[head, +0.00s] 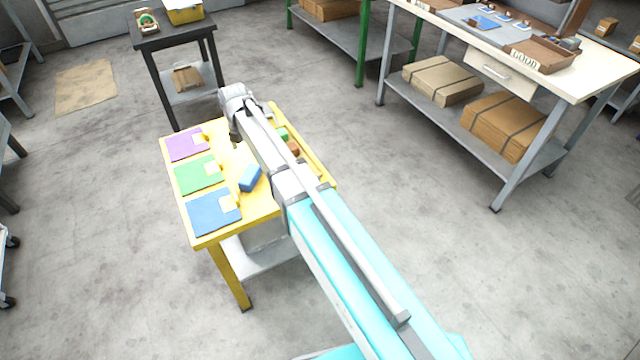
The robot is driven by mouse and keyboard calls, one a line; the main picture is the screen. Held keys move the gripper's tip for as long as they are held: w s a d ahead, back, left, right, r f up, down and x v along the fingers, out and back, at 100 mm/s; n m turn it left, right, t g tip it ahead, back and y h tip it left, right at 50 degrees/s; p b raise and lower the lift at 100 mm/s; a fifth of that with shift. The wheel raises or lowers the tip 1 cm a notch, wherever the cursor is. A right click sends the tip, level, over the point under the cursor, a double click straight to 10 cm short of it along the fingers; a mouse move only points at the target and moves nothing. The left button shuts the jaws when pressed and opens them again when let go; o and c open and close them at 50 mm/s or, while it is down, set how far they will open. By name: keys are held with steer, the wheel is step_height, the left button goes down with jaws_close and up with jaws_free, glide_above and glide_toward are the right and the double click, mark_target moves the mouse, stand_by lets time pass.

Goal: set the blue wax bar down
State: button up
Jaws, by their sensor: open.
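The blue wax bar (250,178) lies at an angle on the yellow table (235,228), right of the green mat (198,175) and the blue mat (213,211), touching neither. My gripper (235,137) is at the far end of my arm, low over the table, up and left of the blue bar and apart from it. My wrist hides most of it; its jaws are open and I see nothing held. A green bar (282,134) and a brown bar (293,149) are on the table's right side, partly hidden by my arm.
A purple mat (182,146) lies at the table's far left. Each mat has a small yellow piece on it. A black stand (150,42) with a yellow box (184,12) is behind. A workbench (570,82) with trays stands right. The floor between is clear.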

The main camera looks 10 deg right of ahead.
steer(key=s+d+m, duration=2.1)
steer(key=s+m, duration=0.1)
steer(key=m, duration=0.7)
steer(key=shift+s+d, duration=0.15)
steer(key=shift+s, duration=0.05)
steer(key=w+a+n, duration=0.7)
steer(key=n, duration=0.3)
steer(key=w+a+r+n+p, duration=0.1)
steer(key=w+a+n, duration=0.6)
steer(key=n, duration=0.3)
steer(key=w+a+n, duration=0.8)
steer(key=n, duration=0.1)
steer(key=shift+w+r+n, duration=0.25)
steer(key=shift+w+n, duration=0.1)
steer(key=shift+n, duration=0.05)
steer(key=shift+f, duration=0.15)
